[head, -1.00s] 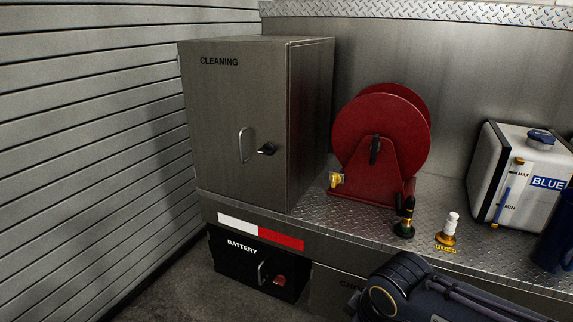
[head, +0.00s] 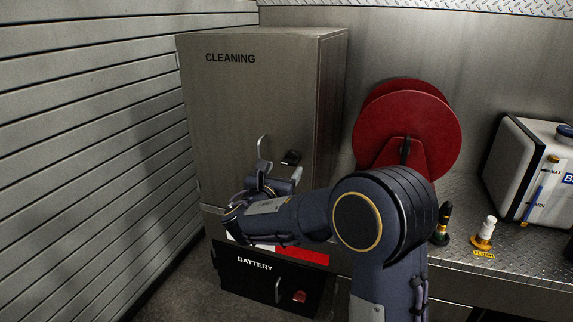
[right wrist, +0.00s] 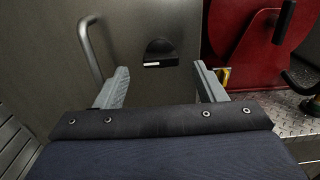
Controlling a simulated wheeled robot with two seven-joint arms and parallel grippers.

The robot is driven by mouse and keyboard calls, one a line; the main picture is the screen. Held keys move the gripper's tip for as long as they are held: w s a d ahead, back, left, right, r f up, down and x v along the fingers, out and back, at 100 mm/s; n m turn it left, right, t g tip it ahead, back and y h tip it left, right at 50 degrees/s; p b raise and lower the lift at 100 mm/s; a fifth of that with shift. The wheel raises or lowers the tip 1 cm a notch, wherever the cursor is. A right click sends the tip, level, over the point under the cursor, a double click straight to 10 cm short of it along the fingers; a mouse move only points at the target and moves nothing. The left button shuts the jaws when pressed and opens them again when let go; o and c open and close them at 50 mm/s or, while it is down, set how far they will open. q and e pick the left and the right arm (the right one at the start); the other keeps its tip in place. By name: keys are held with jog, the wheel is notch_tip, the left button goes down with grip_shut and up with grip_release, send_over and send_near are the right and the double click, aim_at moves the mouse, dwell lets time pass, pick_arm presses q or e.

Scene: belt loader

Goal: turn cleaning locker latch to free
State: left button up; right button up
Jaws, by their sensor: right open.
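The cleaning locker (head: 235,95) is a tall grey metal box marked CLEANING. Its small black latch (head: 291,158) sits on the door right of a vertical bar handle (head: 262,148). In the right wrist view the latch (right wrist: 159,53) is a dark half-round knob with a pale strip along its lower edge. My right gripper (head: 279,172) is in front of the door, just below the latch. Its fingers are open and empty, spread to either side of the latch in the right wrist view (right wrist: 161,72), apart from it. My left gripper is out of view.
A red hose reel (head: 405,125) stands right of the locker, with a white tank (head: 535,170) farther right. A black BATTERY compartment (head: 245,280) lies below. A slatted wall (head: 80,150) closes the left side. The locker's bar handle stands close to my right gripper's left finger.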

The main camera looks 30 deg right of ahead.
aim_at(288, 164)
jog(key=shift+x, duration=1.65)
jog(key=shift+c, duration=0.3)
jog(key=shift+f, duration=0.1)
jog(key=c, duration=0.9)
